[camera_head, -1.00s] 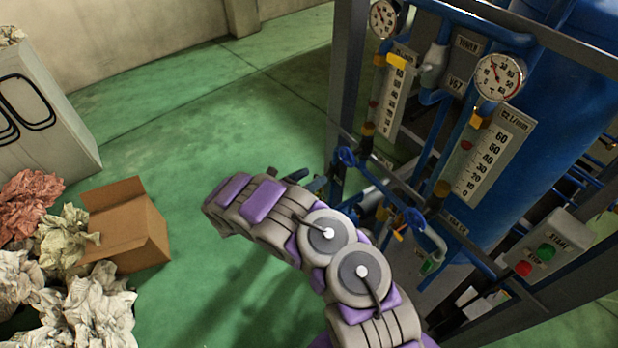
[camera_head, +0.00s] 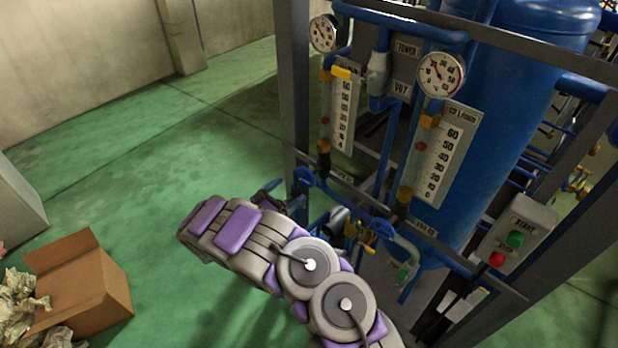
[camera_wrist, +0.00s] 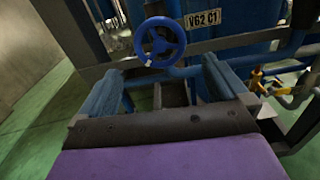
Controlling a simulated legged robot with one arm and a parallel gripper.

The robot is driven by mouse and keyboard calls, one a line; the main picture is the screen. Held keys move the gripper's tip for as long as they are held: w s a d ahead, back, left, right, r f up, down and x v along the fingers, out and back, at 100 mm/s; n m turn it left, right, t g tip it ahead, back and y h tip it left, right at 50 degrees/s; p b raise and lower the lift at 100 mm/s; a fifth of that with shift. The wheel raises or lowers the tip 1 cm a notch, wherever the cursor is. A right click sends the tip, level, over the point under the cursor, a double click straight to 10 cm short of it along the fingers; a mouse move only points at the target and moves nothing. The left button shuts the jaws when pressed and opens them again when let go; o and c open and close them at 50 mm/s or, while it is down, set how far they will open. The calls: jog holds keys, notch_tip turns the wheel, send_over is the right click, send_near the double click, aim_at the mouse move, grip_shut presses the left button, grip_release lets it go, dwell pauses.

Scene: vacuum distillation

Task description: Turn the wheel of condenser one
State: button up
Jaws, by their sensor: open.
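A blue handwheel (camera_wrist: 159,41) shows upright in the wrist view, ahead of my gripper (camera_wrist: 162,70). The two fingers are spread apart, one at each side below the wheel, with nothing between them. They look apart from the wheel. In the head view, my gripper (camera_head: 272,197) is small and dark beyond my arm, just left of a blue wheel (camera_head: 304,177). A second blue wheel (camera_head: 383,229) sits further right on the same rig. A label (camera_wrist: 202,18) is right of the wheel in the wrist view; no condenser name is readable.
The rig has a dark metal frame (camera_head: 292,90), pressure gauges (camera_head: 441,75), flow scales (camera_head: 446,155) and a start/stop box (camera_head: 515,235). A yellow-handled valve (camera_wrist: 256,80) is right of my gripper. A cardboard box (camera_head: 85,285) stands at left. Green floor (camera_head: 130,180) is clear behind my arm.

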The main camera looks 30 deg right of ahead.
aim_at(305, 179)
jog(key=b+x, duration=0.1)
jog(key=x, duration=0.9)
jog(key=shift+w+d, duration=0.1)
jog(key=shift+d, duration=0.15)
jog(key=c, duration=0.8)
jog(key=shift+f+b, duration=0.1)
jog(key=shift+b, duration=0.3)
